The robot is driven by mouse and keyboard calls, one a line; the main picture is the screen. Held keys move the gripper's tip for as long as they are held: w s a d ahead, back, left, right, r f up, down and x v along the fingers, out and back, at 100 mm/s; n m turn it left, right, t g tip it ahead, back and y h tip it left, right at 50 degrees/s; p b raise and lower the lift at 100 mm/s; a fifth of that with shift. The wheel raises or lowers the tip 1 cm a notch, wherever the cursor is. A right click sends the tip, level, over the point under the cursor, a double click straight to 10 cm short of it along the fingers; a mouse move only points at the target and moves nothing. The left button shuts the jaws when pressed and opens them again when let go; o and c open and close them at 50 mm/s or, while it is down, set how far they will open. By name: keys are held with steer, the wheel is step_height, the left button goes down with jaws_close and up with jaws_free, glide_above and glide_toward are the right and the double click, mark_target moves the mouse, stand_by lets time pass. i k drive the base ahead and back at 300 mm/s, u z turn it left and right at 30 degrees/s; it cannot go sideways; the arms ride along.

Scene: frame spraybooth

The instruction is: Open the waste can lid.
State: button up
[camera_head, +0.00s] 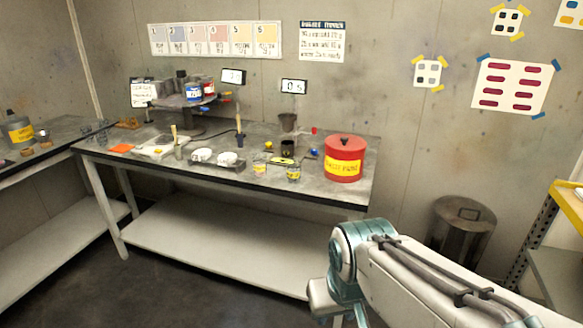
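A red round can (343,158) stands upright at the right end of the workbench. Its red lid is on, with a dark knob on top, and a yellow label with dark lettering, too small to read surely, is on its front. A grey metal bin (461,236) with a flat lid and a handle stands on the floor right of the bench; its lid looks shut. My arm comes in from the lower right, with a teal joint below and in front of the red can. My gripper does not show in this view.
The workbench (322,200) holds cups, small pots, a tray and a round stand with cans (186,95). A second bench with another can (18,130) is at the left. A yellow-edged shelf (568,205) is at the right. Floor in front is clear.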

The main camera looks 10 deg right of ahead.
mark_target(341, 143)
steer(key=z, duration=0.55)
steer(key=i, duration=1.9)
steer(key=u, duration=0.15)
